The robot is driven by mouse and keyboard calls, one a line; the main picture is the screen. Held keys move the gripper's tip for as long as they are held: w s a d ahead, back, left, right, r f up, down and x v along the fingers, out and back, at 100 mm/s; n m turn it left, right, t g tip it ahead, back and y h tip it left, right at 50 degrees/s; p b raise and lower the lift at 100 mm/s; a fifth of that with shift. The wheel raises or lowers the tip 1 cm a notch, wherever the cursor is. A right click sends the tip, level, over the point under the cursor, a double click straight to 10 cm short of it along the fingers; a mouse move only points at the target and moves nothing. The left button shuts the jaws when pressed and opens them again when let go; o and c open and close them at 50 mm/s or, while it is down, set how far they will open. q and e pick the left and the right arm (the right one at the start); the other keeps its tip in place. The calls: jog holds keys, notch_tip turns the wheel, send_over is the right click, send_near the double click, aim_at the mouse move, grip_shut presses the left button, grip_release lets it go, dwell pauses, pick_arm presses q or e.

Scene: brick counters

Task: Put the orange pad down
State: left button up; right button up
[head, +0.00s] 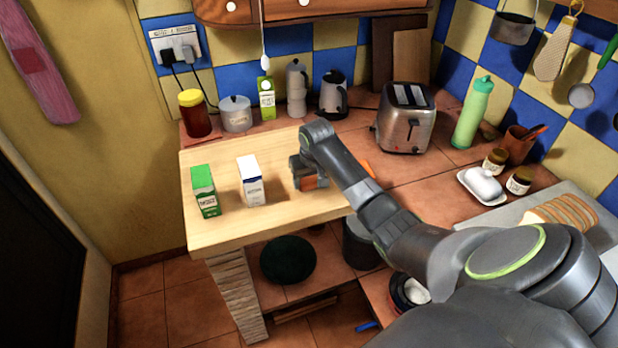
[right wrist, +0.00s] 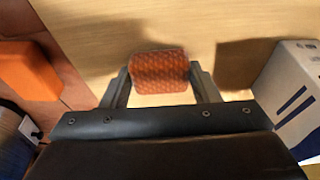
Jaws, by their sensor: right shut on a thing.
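The orange pad (right wrist: 158,72) has a textured face and sits between the two fingers of my right gripper in the right wrist view. In the head view my right gripper (head: 307,174) is shut on it over the right part of the light wooden board (head: 225,232). A bit of the pad's orange shows at the gripper. A shadow lies on the wood beside the pad. I cannot tell whether the pad touches the wood. My left gripper is not in view.
A white and blue carton (head: 251,181) stands left of the gripper, with a green carton (head: 204,190) further left. Another orange object (right wrist: 28,70) lies on the tiles past the board's edge. A toaster (head: 406,118) stands at the back right.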

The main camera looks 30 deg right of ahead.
jog(key=o, duration=1)
jog(key=shift+o, duration=0.2)
jog(key=v, duration=1.2)
jog(key=shift+b, duration=0.35)
jog(key=shift+r, duration=0.1)
